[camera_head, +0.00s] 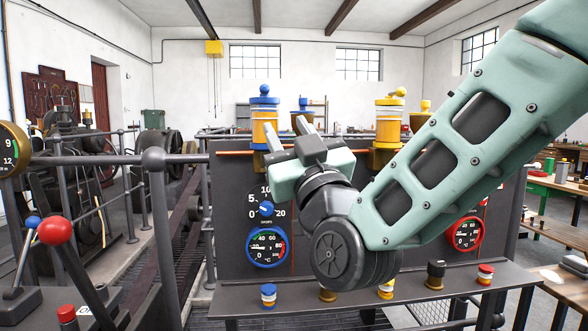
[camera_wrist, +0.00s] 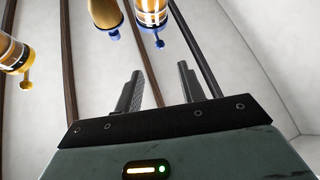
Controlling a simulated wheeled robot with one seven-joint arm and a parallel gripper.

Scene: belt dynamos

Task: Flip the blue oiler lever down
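The blue oiler (camera_head: 265,125) stands at the top of the dark panel in the head view, an amber glass with a blue cap. Its blue ball-ended lever (camera_head: 264,90) sits above the cap and looks raised. My gripper (camera_head: 285,127) is open and empty just right of and below the oiler's glass, apart from the lever as far as I can tell. In the wrist view my gripper (camera_wrist: 159,68) shows its two fingers apart. A blue-trimmed oiler (camera_wrist: 151,17) with a blue ball hangs at the top edge there, beyond the fingers.
A yellow oiler (camera_head: 389,122) stands to the right, its knob leaning right. Smaller oilers stand behind. A blue-rimmed gauge (camera_head: 266,247) and a blue dial knob (camera_head: 266,209) are on the panel below. Railings and a red-ball lever (camera_head: 56,231) are at left.

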